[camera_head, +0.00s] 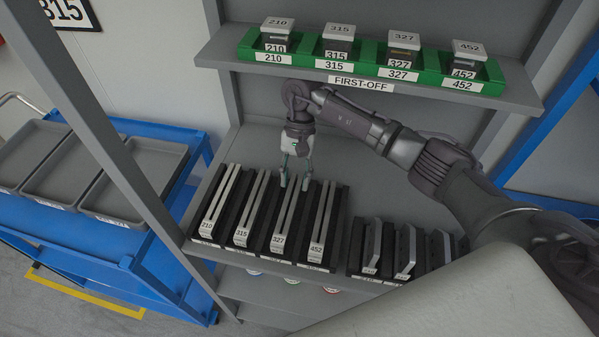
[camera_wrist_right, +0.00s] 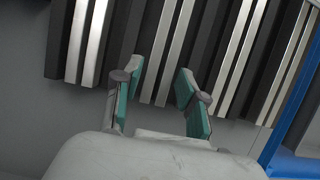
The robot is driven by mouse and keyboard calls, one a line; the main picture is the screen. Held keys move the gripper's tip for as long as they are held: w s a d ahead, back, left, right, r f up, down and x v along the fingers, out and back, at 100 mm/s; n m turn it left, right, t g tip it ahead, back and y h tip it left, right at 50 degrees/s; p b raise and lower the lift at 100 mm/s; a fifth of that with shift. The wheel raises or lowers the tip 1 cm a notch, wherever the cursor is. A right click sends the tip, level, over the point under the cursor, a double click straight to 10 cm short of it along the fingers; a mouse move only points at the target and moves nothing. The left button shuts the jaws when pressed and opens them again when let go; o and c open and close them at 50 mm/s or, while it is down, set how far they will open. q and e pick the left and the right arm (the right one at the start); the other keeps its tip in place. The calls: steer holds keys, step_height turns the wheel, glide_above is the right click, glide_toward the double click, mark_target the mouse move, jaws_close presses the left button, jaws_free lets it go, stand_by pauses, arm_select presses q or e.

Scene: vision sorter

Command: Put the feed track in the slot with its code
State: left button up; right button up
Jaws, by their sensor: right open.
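Several feed tracks stand side by side in a black rack (camera_head: 334,262) on the bench, each a pair of silver rails with a code label at the near end: 210 (camera_head: 222,198), 315 (camera_head: 252,205), 327 (camera_head: 286,217) and 452 (camera_head: 322,218). My right gripper (camera_head: 294,186) is open and points down at the far end of the 327 track. In the wrist view the fingers (camera_wrist_right: 160,88) are apart, with a rail pair beyond and between them; contact cannot be told. My left gripper is not in view.
A shelf above holds a green tray (camera_head: 350,84) with slots labelled 210, 315, 327, 452, marked FIRST-OFF. A second black rack (camera_head: 384,277) with labelled pieces stands right of the tracks. A blue cart (camera_head: 150,270) with grey bins stands left. A sign reading 315 (camera_head: 68,9) hangs at top left.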

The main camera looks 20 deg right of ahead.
steer(key=w, duration=0.1)
steer(key=w+d+b, duration=0.2)
steer(key=shift+w+d+f, duration=0.15)
steer(key=shift+w+d, duration=0.1)
steer(key=shift+w, duration=0.15)
steer(key=shift+w+d, duration=0.25)
steer(key=shift+w, duration=0.05)
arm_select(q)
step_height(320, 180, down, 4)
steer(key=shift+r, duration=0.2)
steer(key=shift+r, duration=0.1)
arm_select(e)
steer(key=shift+w, duration=0.1)
